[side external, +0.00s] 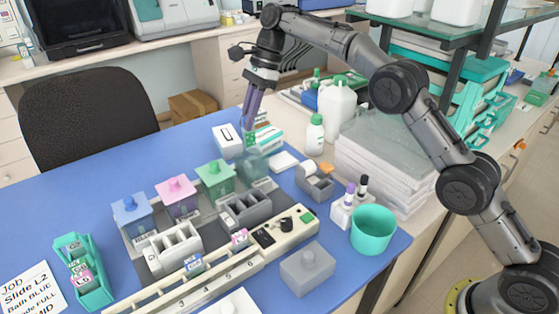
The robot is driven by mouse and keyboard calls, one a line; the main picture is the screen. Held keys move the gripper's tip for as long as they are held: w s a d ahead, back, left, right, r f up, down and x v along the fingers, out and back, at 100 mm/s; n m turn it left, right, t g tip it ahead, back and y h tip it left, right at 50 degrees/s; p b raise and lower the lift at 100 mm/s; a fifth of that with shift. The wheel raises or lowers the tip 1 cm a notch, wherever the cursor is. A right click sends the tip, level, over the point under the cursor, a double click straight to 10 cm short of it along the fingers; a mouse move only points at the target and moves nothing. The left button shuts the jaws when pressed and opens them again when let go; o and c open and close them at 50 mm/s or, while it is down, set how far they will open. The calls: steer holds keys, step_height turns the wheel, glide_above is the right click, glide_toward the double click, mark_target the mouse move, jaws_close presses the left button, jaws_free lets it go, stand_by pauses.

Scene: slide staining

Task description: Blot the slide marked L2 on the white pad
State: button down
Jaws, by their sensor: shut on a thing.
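My gripper (250,132) points down at the back of the blue table. It is shut on a slide (251,141) with a green label whose marking is too small to read. The slide's lower part is hard to see against a clear, greenish jar (254,166) below; I cannot tell whether it is inside the jar. A small flat white pad (284,161) lies right of the jar. Another white flat thing (236,304) is cut off at the bottom edge.
Blue (131,217), pink (177,200) and green (214,180) lidded baths stand left of the jar. A grey rack (246,210), white rack (173,250), numbered rail (215,272) and teal slide holder (95,298) are nearer. A teal cup (373,232) stands right.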

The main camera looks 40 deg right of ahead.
steer(key=shift+d, duration=0.1)
stand_by(0.3)
steer(key=shift+w+d+f+m+t+h, duration=0.1)
steer(key=shift+w+d+f+m+t, duration=0.3)
steer(key=shift+d+f+m, duration=0.95)
steer(key=shift+w+d+f+m+t+h, duration=0.1)
steer(key=shift+w+d+f+m+t, duration=0.45)
steer(key=shift+d+f, duration=1.5)
steer(key=shift+w+d+f+m+t+h, duration=0.2)
steer(key=shift+d+f+m, duration=1)
steer(key=shift+d, duration=0.9)
steer(key=shift+f, duration=0.65)
steer(key=shift+s+f, duration=0.15)
steer(key=shift+f, duration=0.1)
step_height(320, 180, up, 6)
steer(key=shift+r, duration=0.25)
